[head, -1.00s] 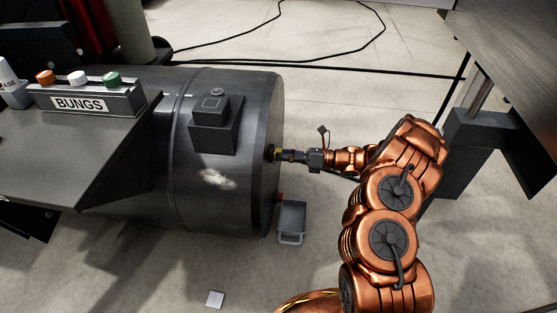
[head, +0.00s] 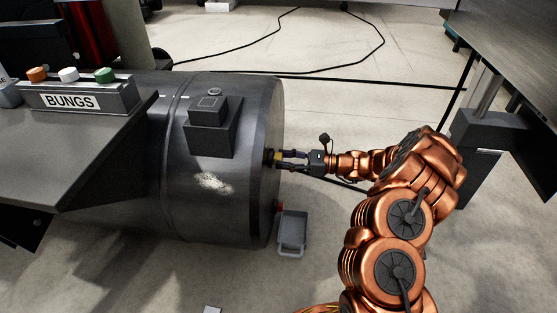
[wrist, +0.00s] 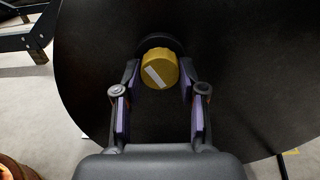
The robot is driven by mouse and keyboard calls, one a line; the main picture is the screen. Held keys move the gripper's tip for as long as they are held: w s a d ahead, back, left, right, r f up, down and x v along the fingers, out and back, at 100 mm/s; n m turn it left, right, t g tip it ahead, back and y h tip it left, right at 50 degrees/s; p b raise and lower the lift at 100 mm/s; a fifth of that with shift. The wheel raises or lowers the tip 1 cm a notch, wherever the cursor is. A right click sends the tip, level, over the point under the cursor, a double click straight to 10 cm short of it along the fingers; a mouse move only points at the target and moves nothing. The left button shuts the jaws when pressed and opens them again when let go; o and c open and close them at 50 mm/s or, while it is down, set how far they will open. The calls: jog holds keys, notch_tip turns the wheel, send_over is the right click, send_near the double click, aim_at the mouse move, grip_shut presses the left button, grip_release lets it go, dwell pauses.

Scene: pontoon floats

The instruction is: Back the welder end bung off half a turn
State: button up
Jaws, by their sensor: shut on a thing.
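The float (head: 225,115) is a dark grey drum lying on its side. A yellow bung (head: 277,157) sits in its right end face. In the wrist view the yellow bung (wrist: 158,69) has a tilted white stripe and sits in a dark collar (wrist: 160,42). My gripper (head: 281,158) reaches it from the right, level with the end face. In the wrist view my gripper's fingers (wrist: 160,76) are one on each side of the bung, shut on it. A red plug (head: 280,205) shows lower on the same end face.
A grey tray (head: 292,233) lies on the floor below the red plug. A bench with a BUNGS rack (head: 75,97) of orange, white and green caps stands at left. A metal table (head: 520,65) is at right. Black cables (head: 330,79) cross the floor behind.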

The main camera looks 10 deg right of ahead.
jog(key=n+b, duration=0.7)
jog(key=b, duration=0.1)
jog(key=o, duration=1)
jog(key=shift+c, duration=0.2)
jog(key=shift+d, duration=0.1)
jog(key=p+v, duration=0.2)
jog(key=v, duration=0.4)
